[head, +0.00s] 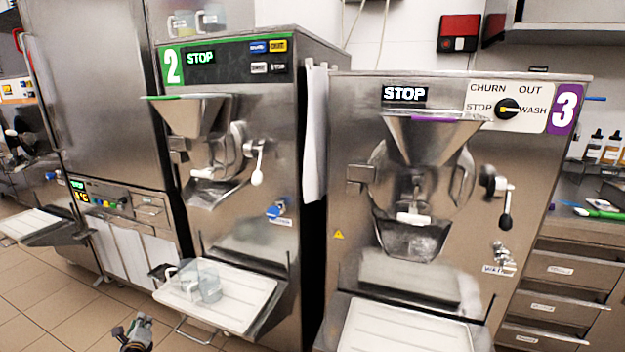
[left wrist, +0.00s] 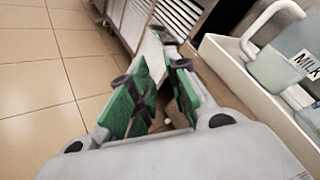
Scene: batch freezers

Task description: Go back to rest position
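My left gripper (head: 136,325) shows at the bottom edge of the head view, low and left of the tray of machine 2. In the left wrist view its green-padded fingers (left wrist: 160,88) are apart, with nothing between them. Two clear jugs (head: 208,283) stand on the white tray (head: 248,312) of machine 2, to the right of and above the gripper in the picture. In the left wrist view a jug with a MILK label (left wrist: 272,68) stands on the tray, right of the fingers and apart from them. My right gripper is not in view.
Machine 2 (head: 290,120) and machine 3 (head: 345,135) both show STOP. Another white tray (head: 400,330) is in front of machine 3. A steel cabinet (head: 85,85) stands at left. The tiled floor (head: 45,300) at lower left is clear.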

